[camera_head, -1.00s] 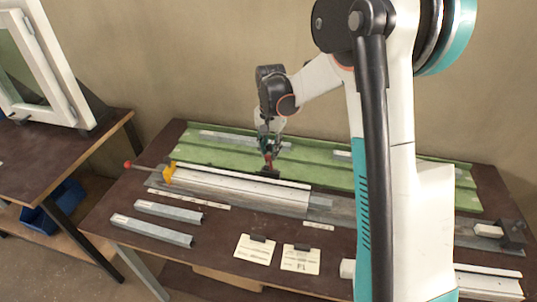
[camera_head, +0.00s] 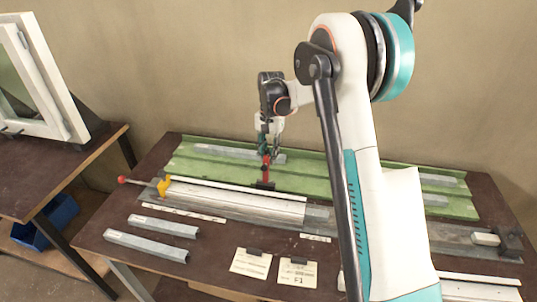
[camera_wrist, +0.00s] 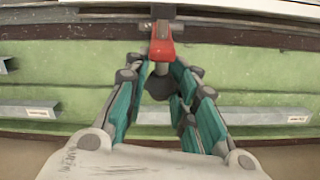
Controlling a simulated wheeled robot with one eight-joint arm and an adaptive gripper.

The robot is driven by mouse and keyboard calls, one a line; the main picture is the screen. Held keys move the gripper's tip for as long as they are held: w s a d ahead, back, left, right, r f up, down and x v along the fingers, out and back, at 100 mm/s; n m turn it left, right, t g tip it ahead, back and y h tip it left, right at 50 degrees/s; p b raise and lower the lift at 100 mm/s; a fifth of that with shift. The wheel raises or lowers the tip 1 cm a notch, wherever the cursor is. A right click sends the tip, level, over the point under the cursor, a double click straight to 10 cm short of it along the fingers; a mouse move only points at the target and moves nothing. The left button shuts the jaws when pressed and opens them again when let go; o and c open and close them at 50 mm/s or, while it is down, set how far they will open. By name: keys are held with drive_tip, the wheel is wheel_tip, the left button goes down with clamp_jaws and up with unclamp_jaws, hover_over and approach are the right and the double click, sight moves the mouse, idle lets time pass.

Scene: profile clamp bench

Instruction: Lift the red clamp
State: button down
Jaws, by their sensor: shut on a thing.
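The red clamp (camera_head: 266,168) is upright at the back edge of the long pale profile (camera_head: 235,203), its dark foot by the profile's upper edge. In the wrist view the red clamp (camera_wrist: 162,46) is at top centre, in front of a pale rail. My gripper (camera_head: 265,154) is above the clamp and shut on it. In the wrist view the teal fingers of my gripper (camera_wrist: 162,68) close in from both sides. I cannot tell whether the clamp's foot touches the profile. A dark rounded part shows between the fingers.
A yellow clamp (camera_head: 164,187) with a red-tipped rod is at the profile's left end. A green ribbed panel (camera_head: 310,178) lies behind. Two grey profiles (camera_head: 147,244) and two paper cards (camera_head: 298,272) lie in front. A dark block (camera_head: 508,242) stands at the right end.

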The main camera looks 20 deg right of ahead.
drive_tip(key=shift+w, duration=0.15)
drive_tip(key=c, duration=1.7)
unclamp_jaws()
drive_tip(key=o, duration=0.4)
drive_tip(key=shift+w+f, duration=0.1)
drive_tip(key=r, duration=0.8)
drive_tip(key=w+d+r, duration=0.1)
drive_tip(key=r, duration=0.3)
